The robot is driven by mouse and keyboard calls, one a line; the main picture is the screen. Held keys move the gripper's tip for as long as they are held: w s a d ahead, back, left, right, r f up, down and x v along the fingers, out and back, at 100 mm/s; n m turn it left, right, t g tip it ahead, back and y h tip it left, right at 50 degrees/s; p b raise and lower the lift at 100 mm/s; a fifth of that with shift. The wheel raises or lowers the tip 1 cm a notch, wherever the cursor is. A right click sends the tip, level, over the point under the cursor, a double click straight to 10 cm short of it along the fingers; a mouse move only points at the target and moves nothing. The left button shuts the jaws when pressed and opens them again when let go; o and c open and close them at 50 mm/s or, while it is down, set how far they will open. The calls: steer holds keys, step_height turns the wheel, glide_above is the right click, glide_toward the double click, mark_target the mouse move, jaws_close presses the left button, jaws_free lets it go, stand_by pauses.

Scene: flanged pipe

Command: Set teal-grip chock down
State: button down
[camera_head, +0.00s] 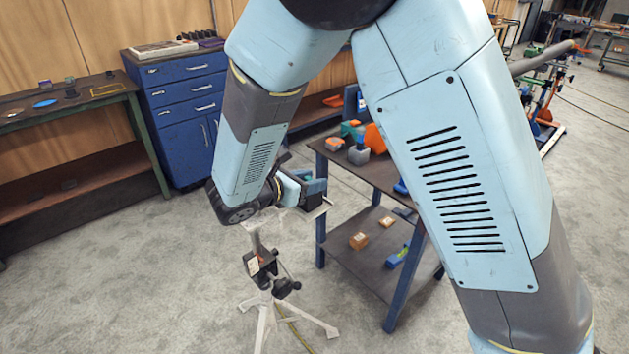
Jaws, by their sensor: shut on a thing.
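My gripper (308,192) is at the end of my bent arm, left of centre, beside the near left side of the blue-framed cart (380,172). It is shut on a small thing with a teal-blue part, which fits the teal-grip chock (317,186). My wrist and fingers cover much of it, so its full shape and whether it touches the cart cannot be told. The cart has a dark top with several coloured blocks and a lower shelf with a few more pieces.
A white tripod stand (265,300) with a black clamp stands on the floor below my wrist. Orange and green pieces (352,130) crowd the cart's far left corner. A blue drawer cabinet (185,110) and a workbench (75,105) line the back wall. Floor at lower left is clear.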

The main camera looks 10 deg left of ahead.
steer(key=c, duration=0.6)
jaws_free()
steer(key=shift+s+a+r, duration=0.15)
steer(key=v, duration=1.1)
steer(key=shift+s+r, duration=0.2)
steer(key=shift+s, duration=0.05)
